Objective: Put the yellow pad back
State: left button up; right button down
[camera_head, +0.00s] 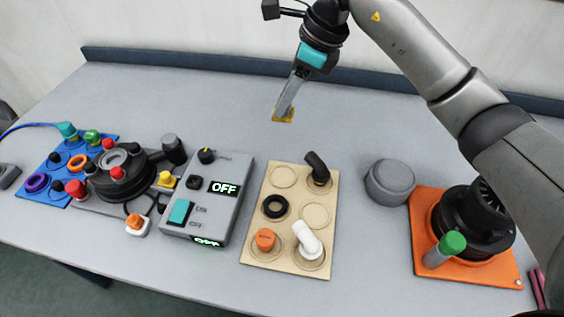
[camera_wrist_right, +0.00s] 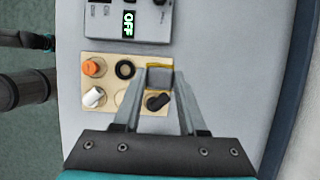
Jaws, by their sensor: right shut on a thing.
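The yellow pad (camera_head: 283,116) is a small flat piece at the tips of my right gripper (camera_head: 287,107). The gripper is shut on it and holds it over the bare back middle of the table, beyond the wooden board. In the right wrist view the pad (camera_wrist_right: 159,66) shows as a thin yellow edge between the two fingertips (camera_wrist_right: 160,78), with a grey face below it. I cannot tell its height above the table. My left gripper is not clearly seen in either view.
The wooden board (camera_head: 249,249) holds black and white elbows, a black ring and an orange cap. Left of it stand a grey OFF control box (camera_head: 232,172) and a blue board (camera_head: 56,191). Right are a grey round lid (camera_head: 389,182) and an orange base (camera_head: 428,203). The back of the table is clear.

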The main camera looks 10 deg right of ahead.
notch_tip(320, 180, down, 14)
jog(key=shift+s+f+b, duration=0.1)
jog(key=shift+s+b, duration=0.05)
jog(key=shift+b, duration=0.45)
jog(key=shift+f, duration=2.35)
jog(key=shift+b, duration=0.3)
jog(key=shift+f, duration=0.2)
jog(key=shift+c, duration=2.3)
grip_release()
jog(key=shift+r, duration=0.1)
jog(key=shift+r, duration=0.1)
jog(key=p+v, duration=0.1)
jog(key=v, duration=1.1)
